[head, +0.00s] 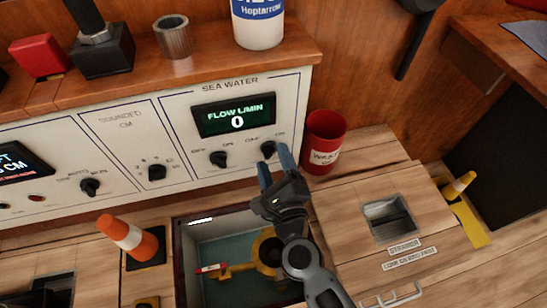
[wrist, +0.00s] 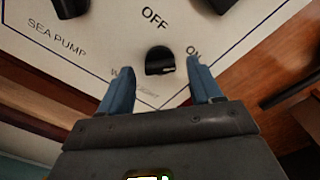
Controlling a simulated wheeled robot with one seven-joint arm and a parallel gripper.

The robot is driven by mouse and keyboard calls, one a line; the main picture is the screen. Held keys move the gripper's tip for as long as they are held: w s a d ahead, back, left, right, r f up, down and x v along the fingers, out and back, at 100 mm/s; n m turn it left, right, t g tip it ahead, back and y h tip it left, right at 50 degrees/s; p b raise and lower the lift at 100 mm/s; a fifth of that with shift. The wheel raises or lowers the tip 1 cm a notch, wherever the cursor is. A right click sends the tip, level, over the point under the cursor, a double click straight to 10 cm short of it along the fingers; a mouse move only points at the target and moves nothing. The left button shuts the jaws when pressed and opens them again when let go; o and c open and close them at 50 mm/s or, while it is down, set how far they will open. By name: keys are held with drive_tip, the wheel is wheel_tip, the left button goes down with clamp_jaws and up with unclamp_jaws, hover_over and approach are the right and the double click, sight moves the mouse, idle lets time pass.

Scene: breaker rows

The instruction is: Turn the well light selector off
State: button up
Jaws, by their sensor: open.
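The well light selector is a small black knob (head: 268,148) at the right end of the white Sea Water panel. In the wrist view, the selector (wrist: 158,58) sits between the fingertips, with OFF printed above it and ON to its right. A pale mark shows on its lower right side, towards the ON side; its exact setting is hard to tell. The label below it is partly hidden, with "LIGHT" readable. My gripper (head: 274,162) is open, with its blue fingers either side of the knob and pointing at the panel. I cannot tell whether they touch it.
Another black knob (head: 218,159) is to the left, below the flow display (head: 235,116) reading 0. A red waste bin (head: 325,140) stands close on the right. Below is an open floor well (head: 178,262), with an orange cone (head: 128,236) to its left.

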drive_tip(key=shift+w+a, duration=0.15)
drive_tip(key=shift+w, duration=0.3)
drive_tip(key=c, duration=1)
drive_tip(key=shift+c, duration=0.2)
